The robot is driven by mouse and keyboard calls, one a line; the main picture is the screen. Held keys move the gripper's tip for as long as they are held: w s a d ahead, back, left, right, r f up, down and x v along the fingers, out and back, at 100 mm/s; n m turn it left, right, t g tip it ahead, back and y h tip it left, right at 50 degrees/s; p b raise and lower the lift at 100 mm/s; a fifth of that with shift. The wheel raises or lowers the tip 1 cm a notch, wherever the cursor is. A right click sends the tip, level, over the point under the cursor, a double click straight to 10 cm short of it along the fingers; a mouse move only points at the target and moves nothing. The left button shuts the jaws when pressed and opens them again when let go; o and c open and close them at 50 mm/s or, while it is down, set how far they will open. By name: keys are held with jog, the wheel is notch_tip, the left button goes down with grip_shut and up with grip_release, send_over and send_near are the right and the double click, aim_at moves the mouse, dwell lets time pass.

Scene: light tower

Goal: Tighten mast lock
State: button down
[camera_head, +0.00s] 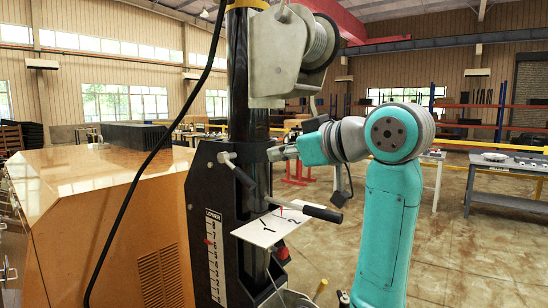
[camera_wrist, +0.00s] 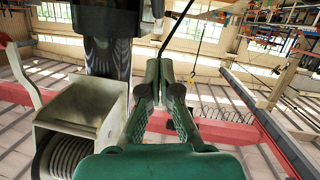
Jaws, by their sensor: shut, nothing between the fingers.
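The dark upright mast (camera_head: 240,105) stands left of centre and also shows in the wrist view (camera_wrist: 107,58). My gripper (camera_head: 273,153) is beside the collar, to the right of this lever. In the wrist view my gripper (camera_wrist: 165,72) has its green fingers together with nothing between them. I cannot tell whether it touches the collar. The lock is not clearly visible in the wrist view.
A winch (camera_head: 290,52) hangs above my gripper and fills the lower left of the wrist view (camera_wrist: 80,125). A black-gripped crank handle (camera_head: 318,212) and a white numbered plate (camera_head: 268,228) lie below. A black cable (camera_head: 160,145) hangs left, before the orange cabinet (camera_head: 90,205).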

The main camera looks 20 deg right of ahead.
send_over(245, 178)
jog(key=s+d, duration=0.1)
jog(key=s, duration=0.3)
notch_tip(245, 178, down, 2)
jog(key=shift+w+d+f, duration=0.1)
jog(key=shift+w+f, duration=0.25)
jog(key=shift+f, duration=0.2)
jog(key=shift+w+d+f, duration=0.1)
jog(key=shift+w+f, duration=0.25)
jog(key=shift+f, duration=0.2)
jog(key=shift+w+a+f, duration=0.15)
jog(key=shift+w+f, duration=0.2)
jog(key=shift+f, duration=0.2)
jog(key=shift+f, duration=0.15)
jog(key=shift+w+a+f+t+y, duration=0.15)
jog(key=shift+f+t+y, duration=0.15)
jog(key=shift+f+t, duration=0.4)
jog(key=shift+w+a+f, duration=0.35)
jog(key=shift+w+f, duration=0.2)
jog(key=shift+f, duration=0.35)
jog(key=shift+w+a+f, duration=0.4)
jog(key=shift+w+f, duration=0.1)
jog(key=shift+f, duration=0.35)
jog(key=shift+w+a+f, duration=0.35)
jog(key=shift+w+f, duration=0.2)
jog(key=shift+f, duration=0.35)
